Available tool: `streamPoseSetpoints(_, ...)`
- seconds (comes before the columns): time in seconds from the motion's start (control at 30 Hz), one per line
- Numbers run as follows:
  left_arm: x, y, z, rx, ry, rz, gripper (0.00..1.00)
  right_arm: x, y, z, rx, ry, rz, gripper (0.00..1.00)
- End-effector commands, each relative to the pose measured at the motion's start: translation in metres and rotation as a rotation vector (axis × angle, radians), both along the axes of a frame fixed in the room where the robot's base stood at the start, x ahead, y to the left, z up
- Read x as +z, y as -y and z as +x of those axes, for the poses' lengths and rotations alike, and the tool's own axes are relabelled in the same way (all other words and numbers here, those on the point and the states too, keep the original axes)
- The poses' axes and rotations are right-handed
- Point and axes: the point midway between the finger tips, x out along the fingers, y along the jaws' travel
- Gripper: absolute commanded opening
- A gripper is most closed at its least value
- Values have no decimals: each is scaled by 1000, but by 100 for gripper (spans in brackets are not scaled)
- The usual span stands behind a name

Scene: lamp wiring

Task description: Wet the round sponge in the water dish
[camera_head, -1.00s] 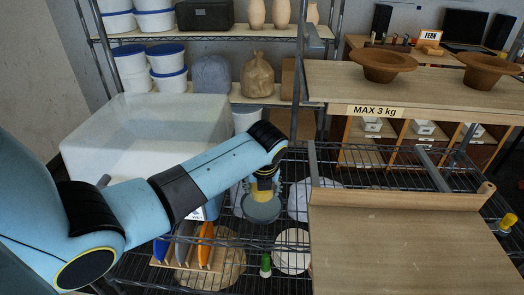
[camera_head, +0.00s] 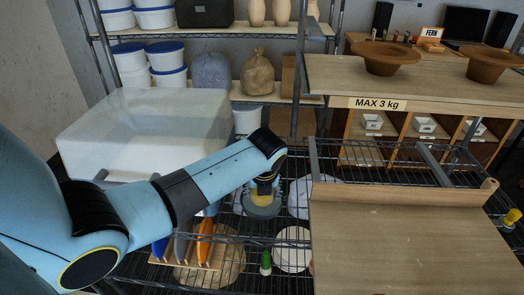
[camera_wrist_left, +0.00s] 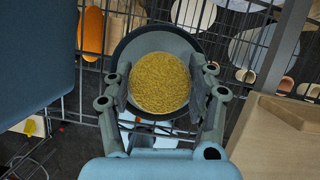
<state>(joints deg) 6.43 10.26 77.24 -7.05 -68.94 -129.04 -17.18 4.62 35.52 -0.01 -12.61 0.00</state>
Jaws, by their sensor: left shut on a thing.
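The round yellow sponge (camera_wrist_left: 160,82) is held between the two fingers of my left gripper (camera_wrist_left: 162,88) in the left wrist view. The grey round water dish (camera_wrist_left: 138,45) is directly behind the sponge, its rim showing around it. In the head view my left gripper (camera_head: 265,187) points down over the dish (camera_head: 262,211), and the gripper largely hides the sponge. I cannot tell whether the sponge touches the water. My right gripper is not in view.
The dish is by a wire shelf with a rack of coloured tools (camera_head: 203,243) and pale round discs (camera_head: 292,250) below. A large white basin (camera_head: 150,125) stands left. A wooden board (camera_head: 410,240) lies right, with brown bowls (camera_head: 388,58) behind.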

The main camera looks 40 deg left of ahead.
Motion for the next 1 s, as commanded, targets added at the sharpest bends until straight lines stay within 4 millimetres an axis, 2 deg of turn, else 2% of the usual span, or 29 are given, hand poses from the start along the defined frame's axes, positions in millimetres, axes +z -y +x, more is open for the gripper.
streamPoseSetpoints(1.0,-10,0,0,0,0,0,31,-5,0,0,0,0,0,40)
